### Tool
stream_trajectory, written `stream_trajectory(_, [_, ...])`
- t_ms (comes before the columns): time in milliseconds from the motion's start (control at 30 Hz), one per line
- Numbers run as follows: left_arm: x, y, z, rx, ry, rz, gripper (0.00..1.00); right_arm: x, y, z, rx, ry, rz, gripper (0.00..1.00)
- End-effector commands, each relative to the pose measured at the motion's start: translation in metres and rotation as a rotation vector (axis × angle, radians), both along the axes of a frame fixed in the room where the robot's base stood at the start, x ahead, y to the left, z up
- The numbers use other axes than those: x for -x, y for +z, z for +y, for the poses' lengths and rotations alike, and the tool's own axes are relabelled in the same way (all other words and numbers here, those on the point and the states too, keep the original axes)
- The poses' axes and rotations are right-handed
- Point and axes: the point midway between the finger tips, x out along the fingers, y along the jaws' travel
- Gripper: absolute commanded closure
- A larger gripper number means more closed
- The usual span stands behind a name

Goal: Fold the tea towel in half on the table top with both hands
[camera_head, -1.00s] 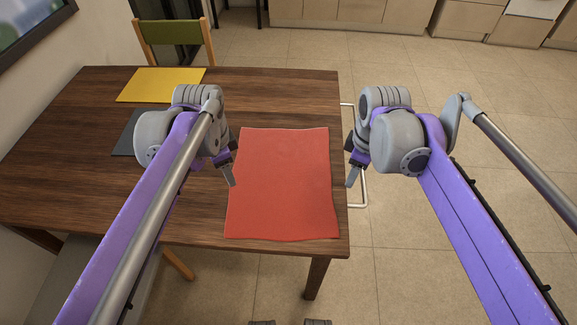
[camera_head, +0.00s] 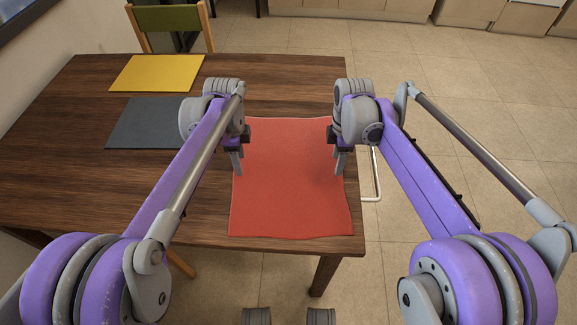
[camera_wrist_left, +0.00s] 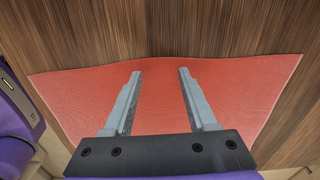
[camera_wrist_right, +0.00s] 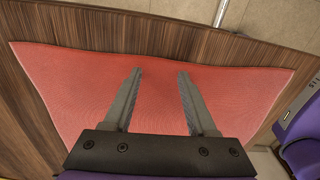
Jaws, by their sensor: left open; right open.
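The red tea towel (camera_head: 290,190) lies flat and unfolded at the right end of the table top (camera_head: 60,180), with slightly wavy edges. My left gripper (camera_head: 238,170) is open and empty over the towel's left edge. In the left wrist view its two fingers (camera_wrist_left: 158,72) are apart, with the red cloth (camera_wrist_left: 230,90) beneath them. My right gripper (camera_head: 340,168) is open and empty over the towel's right edge. In the right wrist view its fingers (camera_wrist_right: 161,70) are apart above the cloth (camera_wrist_right: 70,80). I cannot tell whether any fingertip touches the cloth.
A yellow mat (camera_head: 158,73) and a dark grey mat (camera_head: 150,123) lie on the table to the left. A green-backed chair (camera_head: 170,18) stands behind. The table's right edge is close beside the towel, with tiled floor (camera_head: 450,120) beyond.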

Motion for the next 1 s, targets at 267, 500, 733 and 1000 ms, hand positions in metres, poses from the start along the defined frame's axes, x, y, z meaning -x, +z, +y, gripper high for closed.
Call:
stream_trajectory(267, [0.0001, -0.0050, 0.0002, 0.000, 0.001, 0.000, 0.43, 0.0001, -0.0049, -0.0001, 0.000, -0.001, 0.000, 0.43])
stream_trajectory(500, [-0.0001, -0.0083, 0.0001, 0.000, 0.001, 0.001, 0.43, -0.0001, -0.0082, -0.0001, 0.000, -0.001, 0.001, 0.43])
stream_trajectory(733, [0.0000, -0.0076, 0.0001, 0.000, 0.001, 0.001, 0.64, -0.0001, -0.0078, -0.0001, 0.000, -0.001, 0.001, 0.64])
stream_trajectory(1000, [0.0000, -0.0076, 0.0001, 0.000, 0.001, 0.001, 0.88, -0.0001, -0.0080, -0.0001, 0.000, -0.001, 0.000, 0.88])
